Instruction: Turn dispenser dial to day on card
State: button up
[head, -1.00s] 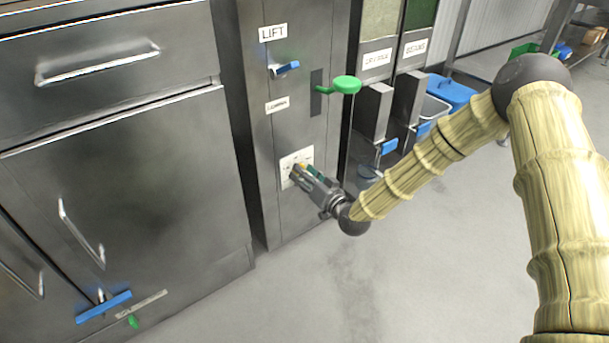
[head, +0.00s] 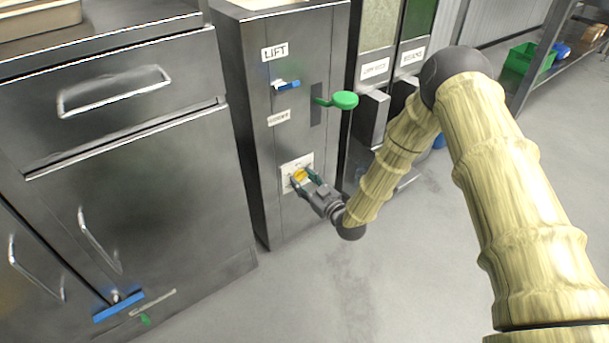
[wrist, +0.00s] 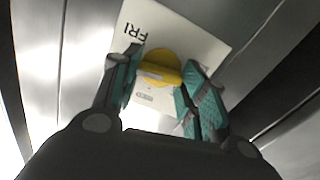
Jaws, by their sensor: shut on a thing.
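The yellow dial (head: 299,175) is on a white plate (head: 288,163) low on the front of the steel dispenser. In the wrist view the dial (wrist: 160,67) has a pale bar across it and sits between the teal finger pads. The plate (wrist: 200,40) shows there at a slant, with "FRI" printed on its upper left part and a small unreadable label below the dial. My gripper (head: 302,178) is shut on the dial, a finger on each side. The fingers hide parts of the plate, and any other day names cannot be read.
Above the dial, the dispenser carries a "LIFT" label (head: 275,52), a blue lever (head: 287,85) and a green handle (head: 343,100). Steel drawers (head: 120,90) stand at the left. Open grey floor (head: 330,290) lies in front. A green crate (head: 525,60) sits at the back right.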

jog(key=n+p, duration=0.2)
jog(key=n, duration=0.1)
jog(key=shift+n, duration=0.3)
dwell(0.3)
jog(key=o, duration=1)
jog(key=v, duration=1.2)
jog(key=shift+f, duration=0.1)
